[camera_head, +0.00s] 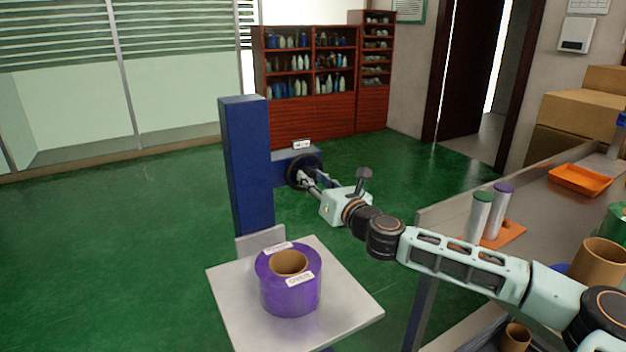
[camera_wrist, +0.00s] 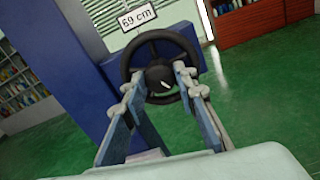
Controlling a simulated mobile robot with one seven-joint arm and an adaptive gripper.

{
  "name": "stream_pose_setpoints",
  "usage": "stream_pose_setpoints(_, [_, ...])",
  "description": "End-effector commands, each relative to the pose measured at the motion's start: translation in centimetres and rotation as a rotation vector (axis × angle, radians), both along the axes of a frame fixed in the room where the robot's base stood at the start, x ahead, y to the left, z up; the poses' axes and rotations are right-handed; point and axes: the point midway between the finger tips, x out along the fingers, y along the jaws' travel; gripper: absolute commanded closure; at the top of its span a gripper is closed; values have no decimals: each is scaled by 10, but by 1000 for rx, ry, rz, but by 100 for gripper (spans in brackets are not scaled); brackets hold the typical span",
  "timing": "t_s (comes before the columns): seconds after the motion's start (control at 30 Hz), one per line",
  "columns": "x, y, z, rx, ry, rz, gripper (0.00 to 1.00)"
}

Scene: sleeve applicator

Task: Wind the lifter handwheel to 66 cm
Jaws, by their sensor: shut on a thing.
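The black handwheel (camera_head: 291,174) is on the side of the blue lifter column (camera_head: 245,150). It faces me in the wrist view (camera_wrist: 160,38), with a dark hub at its middle. A white readout (camera_wrist: 137,18) above the wheel looks like 69 cm, its first digit not quite clear. My gripper (camera_head: 308,182) reaches the wheel from the right, with its fingers on either side of the hub (camera_wrist: 168,86), shut on the wheel. The exact contact is partly hidden. The lifter's pale platform (camera_head: 228,290) carries a purple roll (camera_head: 290,295) with a cardboard core.
A grey bench (camera_head: 560,200) at right holds two capped cylinders (camera_head: 487,212), an orange tray (camera_head: 580,180) and a brown tube (camera_head: 600,262). Red-brown shelves (camera_head: 290,120) stand behind the lifter. The green floor at left is clear.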

Motion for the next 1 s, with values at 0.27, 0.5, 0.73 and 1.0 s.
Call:
stream_pose_setpoints(0.27, [0, 0, -1, -53, -34, 0, 98])
stream_pose_setpoints(0.5, [0, 0, 0, -189, -126, 0, 98])
stream_pose_setpoints(0.73, [0, 0, -1, -368, -247, 0, 98])
stream_pose_setpoints(1.0, [0, 0, -1, -581, -392, 0, 98])
